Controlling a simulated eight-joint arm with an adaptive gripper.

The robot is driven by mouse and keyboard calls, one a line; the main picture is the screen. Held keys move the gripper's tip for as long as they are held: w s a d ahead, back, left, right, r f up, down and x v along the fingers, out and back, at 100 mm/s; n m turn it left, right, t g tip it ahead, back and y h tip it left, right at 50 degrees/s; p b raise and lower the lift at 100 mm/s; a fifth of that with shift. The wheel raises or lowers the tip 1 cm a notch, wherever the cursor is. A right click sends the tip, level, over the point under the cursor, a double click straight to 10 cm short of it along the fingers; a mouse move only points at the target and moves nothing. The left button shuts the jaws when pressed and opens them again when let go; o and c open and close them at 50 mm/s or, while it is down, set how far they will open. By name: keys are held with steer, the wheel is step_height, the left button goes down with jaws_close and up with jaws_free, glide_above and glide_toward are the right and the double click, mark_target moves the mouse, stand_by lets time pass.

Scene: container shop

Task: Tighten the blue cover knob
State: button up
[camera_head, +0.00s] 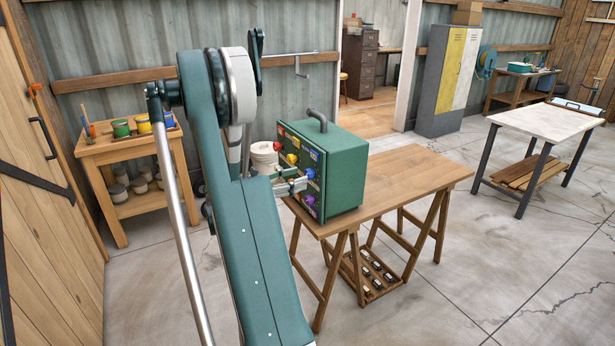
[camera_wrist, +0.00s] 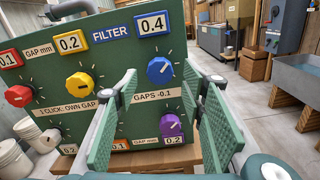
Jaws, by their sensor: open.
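The blue knob (camera_wrist: 160,69) sits on the front panel of the green filter box (camera_head: 345,168), under a blue-framed label reading 0.4. A white mark on the knob slants towards the upper right. In the head view the blue knob (camera_head: 310,173) shows close to the gripper end. My gripper (camera_wrist: 161,85) is open and empty in front of the panel. Its two fingers stand left and right of the blue knob's line, the knob appearing between and slightly above the fingertips. I cannot tell whether either finger touches the panel.
Close by are a yellow knob (camera_wrist: 79,86), a red knob (camera_wrist: 18,95) and a purple knob (camera_wrist: 171,125), which shows between the fingers. The box has a dark top handle (camera_head: 318,116) and stands on a wooden trestle table (camera_head: 415,177). The table is bare to its right.

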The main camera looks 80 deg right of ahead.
mark_target(307, 174)
steer(key=shift+b+x, duration=0.45)
steer(key=shift+x, duration=2.25)
steer(key=shift+c, duration=0.5)
steer(key=c, duration=0.8)
